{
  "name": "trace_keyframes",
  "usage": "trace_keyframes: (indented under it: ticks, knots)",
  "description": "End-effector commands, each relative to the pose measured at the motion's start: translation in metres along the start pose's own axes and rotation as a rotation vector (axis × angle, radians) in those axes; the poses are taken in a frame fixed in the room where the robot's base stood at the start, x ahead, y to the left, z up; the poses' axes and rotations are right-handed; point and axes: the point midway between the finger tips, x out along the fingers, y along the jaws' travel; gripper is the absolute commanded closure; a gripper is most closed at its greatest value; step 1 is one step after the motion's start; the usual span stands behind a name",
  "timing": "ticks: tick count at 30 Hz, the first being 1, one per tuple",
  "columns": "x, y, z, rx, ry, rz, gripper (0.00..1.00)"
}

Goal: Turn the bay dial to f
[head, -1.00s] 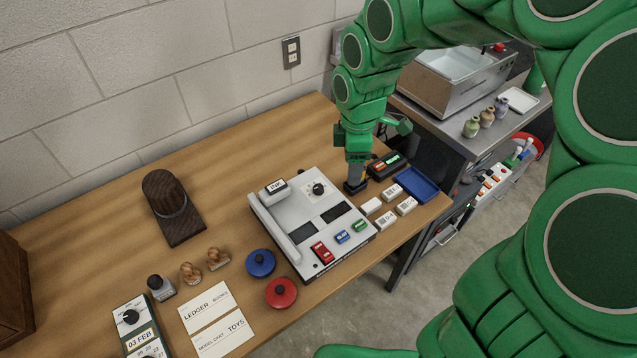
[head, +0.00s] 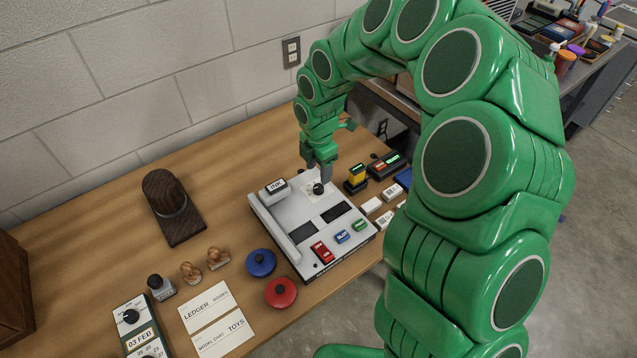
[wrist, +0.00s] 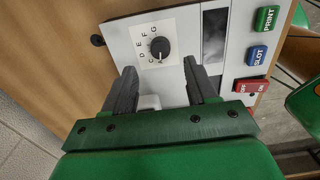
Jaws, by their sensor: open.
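The bay dial (head: 318,188) is a small black knob on a white lettered plate, at the back right of the pale grey machine (head: 290,215). In the wrist view the dial (wrist: 159,47) has letters around it, C, D, E, F and G among them. A light mark shows on the knob, but I cannot tell surely which letter it points to. My gripper (head: 319,174) is right above the dial in the head view. In the wrist view my gripper (wrist: 160,68) is open and empty, its fingers to either side of the dial's line, apparently not touching it.
A yellow and black block (head: 357,176) stands just right of the machine, near a black box with a lit display (head: 385,164). Red (wrist: 249,86), blue (wrist: 257,55) and green (wrist: 266,19) buttons are on the machine.

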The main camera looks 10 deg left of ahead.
Motion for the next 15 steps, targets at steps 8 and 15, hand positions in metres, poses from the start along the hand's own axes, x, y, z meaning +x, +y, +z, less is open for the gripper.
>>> trace_keyframes:
  ticks: [8, 15]
  knots:
    - [0.036, -0.001, 0.000, 0.002, 0.002, -0.003, 0.43]
    - [0.061, -0.001, 0.000, 0.002, 0.001, -0.002, 0.43]
